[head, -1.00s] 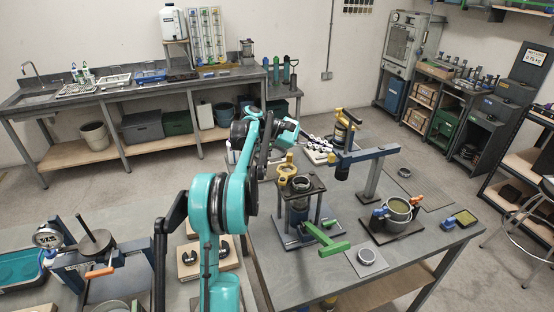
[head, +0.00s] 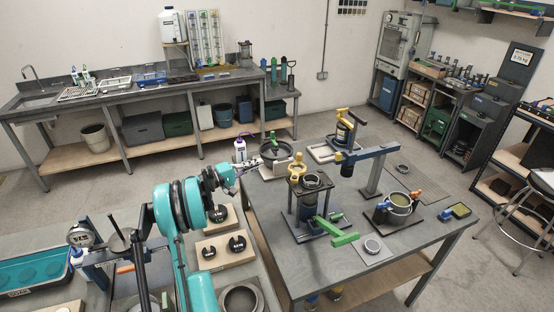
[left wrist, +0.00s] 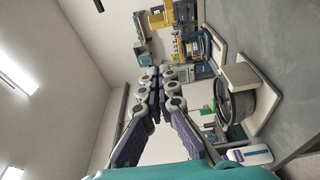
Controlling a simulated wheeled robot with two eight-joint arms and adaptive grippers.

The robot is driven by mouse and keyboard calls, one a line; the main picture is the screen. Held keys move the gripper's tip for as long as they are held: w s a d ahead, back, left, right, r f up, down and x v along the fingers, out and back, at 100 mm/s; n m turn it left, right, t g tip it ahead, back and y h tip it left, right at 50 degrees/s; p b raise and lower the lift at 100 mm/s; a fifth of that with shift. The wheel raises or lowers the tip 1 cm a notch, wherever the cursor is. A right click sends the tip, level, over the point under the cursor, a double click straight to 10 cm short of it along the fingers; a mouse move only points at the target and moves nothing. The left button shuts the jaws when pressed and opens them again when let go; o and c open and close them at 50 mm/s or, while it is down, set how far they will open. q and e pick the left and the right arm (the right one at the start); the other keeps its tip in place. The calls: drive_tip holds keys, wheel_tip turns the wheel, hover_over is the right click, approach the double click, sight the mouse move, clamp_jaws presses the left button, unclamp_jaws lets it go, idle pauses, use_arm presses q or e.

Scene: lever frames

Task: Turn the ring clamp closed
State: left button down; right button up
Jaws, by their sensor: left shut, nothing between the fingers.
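Two devices could be the ring clamp, and I cannot tell which is meant. One is a dark round ring with a green handle (head: 274,149) on a pale base at the table's far left corner. It also shows in the left wrist view (left wrist: 238,93). The other is a metal ring pot with blue and orange handles (head: 398,205) on a dark plate at the right. My left gripper (head: 258,163) is shut and empty, beside the table's left edge, just left of the green-handled ring. Its fingers (left wrist: 160,82) fill the middle of the left wrist view. My right gripper is not in view.
A press-like frame with a green lever (head: 312,205) stands mid-table. Behind it are a blue-armed post (head: 371,170) and a yellow-topped device (head: 346,128). A purple-capped white bottle (head: 240,149) stands near my left gripper.

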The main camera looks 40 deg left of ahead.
sight(297, 167)
use_arm(q)
drive_tip(key=d+b+x, duration=0.1)
drive_tip(key=d+x, duration=0.1)
drive_tip(key=x, duration=1.1)
drive_tip(key=shift+s+d, duration=0.3)
drive_tip(key=shift+s, duration=0.15)
drive_tip(key=shift+f, duration=0.1)
